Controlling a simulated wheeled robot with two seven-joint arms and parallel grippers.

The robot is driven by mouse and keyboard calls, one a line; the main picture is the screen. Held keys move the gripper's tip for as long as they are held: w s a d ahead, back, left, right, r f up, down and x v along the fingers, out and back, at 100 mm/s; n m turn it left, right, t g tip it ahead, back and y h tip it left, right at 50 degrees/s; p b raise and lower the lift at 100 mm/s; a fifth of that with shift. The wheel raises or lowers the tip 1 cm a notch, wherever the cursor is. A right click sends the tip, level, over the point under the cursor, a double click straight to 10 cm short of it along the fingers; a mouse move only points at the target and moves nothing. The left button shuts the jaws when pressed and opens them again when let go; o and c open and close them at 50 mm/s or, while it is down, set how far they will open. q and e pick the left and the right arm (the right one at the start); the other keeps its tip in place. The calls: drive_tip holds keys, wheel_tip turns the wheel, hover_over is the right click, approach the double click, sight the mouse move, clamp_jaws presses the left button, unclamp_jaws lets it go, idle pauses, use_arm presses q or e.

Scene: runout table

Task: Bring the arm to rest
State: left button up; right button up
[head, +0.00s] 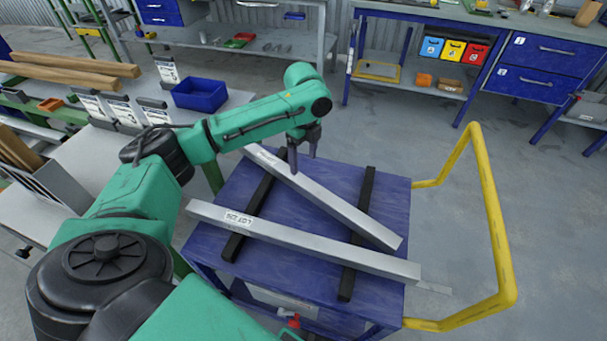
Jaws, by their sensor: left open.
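My left arm, green and black, reaches in from the left across the picture. Its left gripper (303,163) is open and empty, fingers pointing down, over the far part of a blue cart (225,288). The fingertips are over or close beside the farther metal bar (335,205); I cannot tell whether they touch it. A nearer metal bar (305,242) with a white "LOT" label also lies on the cart. Both bars rest across two black strips (358,235) and converge toward the right. My right gripper is not in view.
A yellow handle (492,220) stands at the cart's right side. At the left, a bench holds a blue bin (200,94), label holders and wooden beams (65,75). Blue workbenches (530,65) stand at the back right. The grey floor (550,220) at the right is clear.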

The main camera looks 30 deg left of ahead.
use_arm(q)
wheel_tip(320, 180, up, 2)
drive_tip(key=shift+r, duration=0.2)
idle(0.3)
